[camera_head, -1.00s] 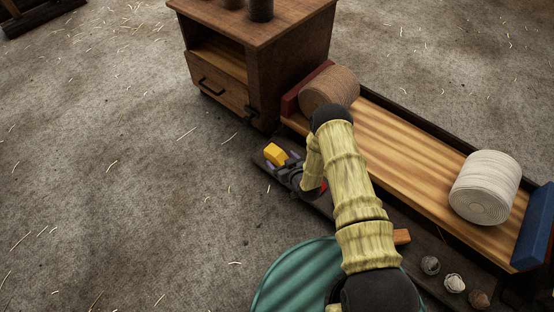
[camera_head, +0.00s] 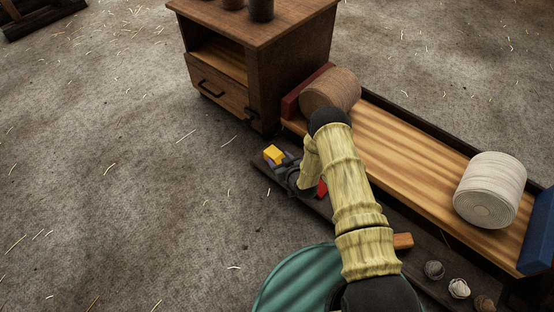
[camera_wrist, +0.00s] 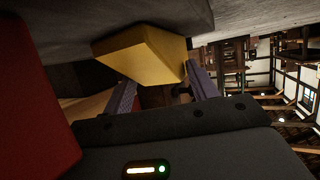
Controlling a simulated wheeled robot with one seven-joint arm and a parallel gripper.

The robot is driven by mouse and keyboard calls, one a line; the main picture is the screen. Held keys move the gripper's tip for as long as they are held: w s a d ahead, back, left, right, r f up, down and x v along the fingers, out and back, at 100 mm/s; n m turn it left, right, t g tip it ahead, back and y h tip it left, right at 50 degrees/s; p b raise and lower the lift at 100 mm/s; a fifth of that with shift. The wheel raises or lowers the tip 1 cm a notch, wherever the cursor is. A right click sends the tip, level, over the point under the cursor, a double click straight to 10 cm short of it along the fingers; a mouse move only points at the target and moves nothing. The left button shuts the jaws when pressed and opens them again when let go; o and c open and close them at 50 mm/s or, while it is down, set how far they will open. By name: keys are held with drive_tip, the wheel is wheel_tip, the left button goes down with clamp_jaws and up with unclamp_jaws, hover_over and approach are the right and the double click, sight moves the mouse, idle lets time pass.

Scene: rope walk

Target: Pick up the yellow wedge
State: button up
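The yellow wedge (camera_head: 273,154) is at the left end of the dark low plank, in front of the bench. My gripper (camera_head: 283,163) is at the wedge, with its arm partly covering the plank behind it. In the wrist view the wedge (camera_wrist: 145,55) lies across the fingertips of my gripper (camera_wrist: 160,78), one finger on each side. Its upper part meets a grey surface. The fingers are apart with the wedge between them. Whether both press on it is not clear.
A wooden bench (camera_head: 400,128) holds a brown rope coil (camera_head: 330,90), a white rope coil (camera_head: 490,190) and a blue block (camera_head: 540,232). A wooden cabinet (camera_head: 290,75) stands behind. An orange block (camera_head: 403,241) and small balls (camera_head: 434,270) lie near the bench. The floor at left is clear.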

sight(280, 160)
drive_tip(key=c, duration=0.5)
drive_tip(key=shift+r+p, duration=0.3)
drive_tip(key=shift+r, duration=0.05)
drive_tip(key=shift+c, duration=0.6)
wheel_tip(280, 160, up, 9)
drive_tip(key=p, duration=0.6)
drive_tip(key=shift+r, duration=0.15)
